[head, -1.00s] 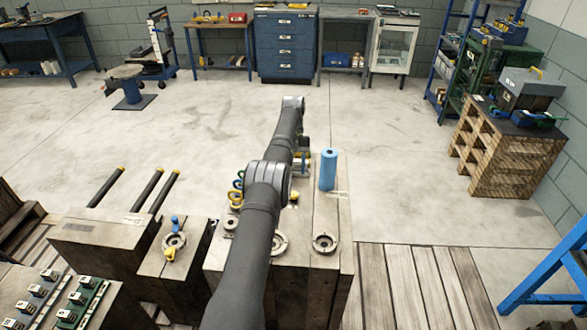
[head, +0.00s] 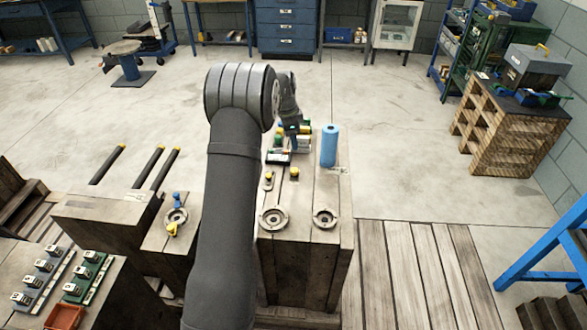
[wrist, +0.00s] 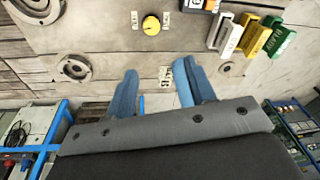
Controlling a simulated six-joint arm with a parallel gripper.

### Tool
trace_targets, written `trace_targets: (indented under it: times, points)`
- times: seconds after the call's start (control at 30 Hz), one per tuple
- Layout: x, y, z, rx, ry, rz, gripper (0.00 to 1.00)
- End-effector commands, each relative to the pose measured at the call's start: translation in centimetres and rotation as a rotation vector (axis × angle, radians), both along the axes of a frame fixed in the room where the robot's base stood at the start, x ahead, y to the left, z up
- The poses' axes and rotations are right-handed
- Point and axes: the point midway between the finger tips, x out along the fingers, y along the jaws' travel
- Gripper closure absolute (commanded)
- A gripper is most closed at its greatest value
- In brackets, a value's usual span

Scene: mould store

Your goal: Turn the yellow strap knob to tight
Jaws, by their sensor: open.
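The yellow strap knob (wrist: 151,26) is a small round knob on the wooden top, with a small pale label on each side. The label text is too small to read. A small yellow piece that looks like the same knob shows in the head view (head: 294,173). My gripper (wrist: 156,68) is open, its two blue fingers apart and nothing between them. In the wrist view the knob is beyond the fingertips, not touched by them. In the head view my gripper (head: 292,128) is small and partly hidden by my arm, on the far side of the knob.
A blue cylinder (head: 329,146) stands right of my gripper. Several coloured blocks (wrist: 245,36) stand close to the right finger in the wrist view. Round metal flanges (head: 273,218) lie on the top's near side. Another block at left carries a yellow piece (head: 172,229).

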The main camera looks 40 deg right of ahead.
Motion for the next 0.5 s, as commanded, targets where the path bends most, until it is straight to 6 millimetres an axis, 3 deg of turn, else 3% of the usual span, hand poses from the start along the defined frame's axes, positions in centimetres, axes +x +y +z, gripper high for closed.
trace_targets:
  times: [0.3,0.5]
  points:
    - [-2.8,4.1,1.8,-0.164,0.030,0.667,0.50]
    - [-3.9,5.8,2.2,-0.234,0.061,0.899,0.50]
